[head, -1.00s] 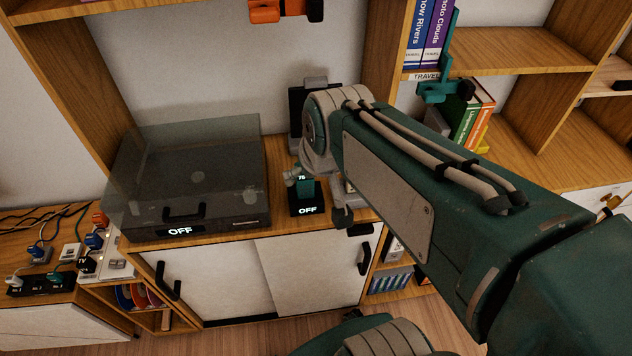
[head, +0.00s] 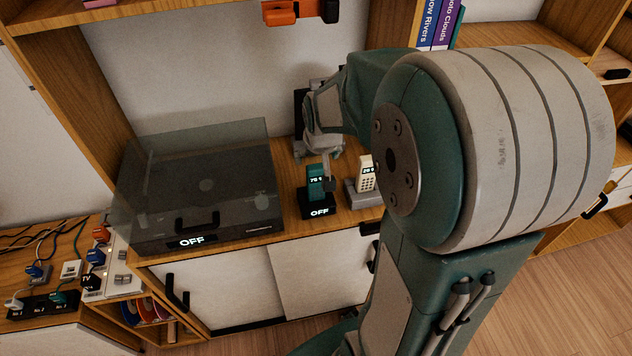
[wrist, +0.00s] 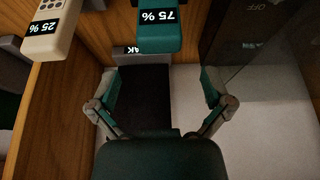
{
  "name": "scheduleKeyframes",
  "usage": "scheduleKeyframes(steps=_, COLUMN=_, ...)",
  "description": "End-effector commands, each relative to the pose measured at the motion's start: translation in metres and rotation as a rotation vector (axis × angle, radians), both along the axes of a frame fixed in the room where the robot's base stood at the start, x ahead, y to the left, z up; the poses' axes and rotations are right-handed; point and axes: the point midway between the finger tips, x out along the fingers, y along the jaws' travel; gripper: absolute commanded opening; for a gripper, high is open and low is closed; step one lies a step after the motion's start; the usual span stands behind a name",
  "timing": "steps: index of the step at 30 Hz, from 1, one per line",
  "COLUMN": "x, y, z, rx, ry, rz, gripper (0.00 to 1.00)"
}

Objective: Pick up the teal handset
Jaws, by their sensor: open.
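My gripper (head: 315,166) is open and empty, above and behind the handset in the head view. One finger overlaps the handset's right edge there; contact cannot be told. In the wrist view my spread fingers (wrist: 160,82) frame a dark panel, and the handset lies beyond the tips, apart from them.
A cream handset (head: 366,176) reading 25 % stands in a grey dock to the right. A record player (head: 205,195) with a clear lid sits to the left. A dark upright object stands behind my gripper. The wooden shelf divider rises at the right.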

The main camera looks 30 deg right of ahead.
Motion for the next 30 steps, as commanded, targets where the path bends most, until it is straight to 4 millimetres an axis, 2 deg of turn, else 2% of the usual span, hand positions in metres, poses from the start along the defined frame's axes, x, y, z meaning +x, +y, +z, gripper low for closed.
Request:
scheduleKeyframes(steps=6, x=0.005, y=-0.004, z=-0.018, rx=0.002, ry=0.001, rz=0.001, gripper=1.00)
scheduleKeyframes(steps=12, x=0.010, y=-0.010, z=-0.049, rx=0.005, ry=0.005, rz=0.000, gripper=1.00)
scheduleKeyframes(steps=15, x=0.015, y=-0.010, z=-0.058, rx=0.003, ry=0.002, rz=0.001, gripper=1.00)
scheduleKeyframes(steps=24, x=0.017, y=-0.009, z=-0.062, rx=0.001, ry=-0.001, rz=0.000, gripper=1.00)
scheduleKeyframes(steps=25, x=0.017, y=-0.009, z=-0.062, rx=0.001, ry=-0.001, rz=0.001, gripper=0.91)
scheduleKeyframes(steps=26, x=0.017, y=-0.010, z=-0.062, rx=0.001, ry=-0.001, rz=0.001, gripper=0.78)
scheduleKeyframes(steps=27, x=0.017, y=-0.010, z=-0.062, rx=0.001, ry=-0.001, rz=0.001, gripper=0.60)
scheduleKeyframes(steps=29, x=0.017, y=-0.010, z=-0.062, rx=0.001, ry=-0.001, rz=0.001, gripper=0.33)
scheduleKeyframes(steps=30, x=0.017, y=-0.010, z=-0.062, rx=0.002, ry=-0.001, rz=0.001, gripper=0.15)
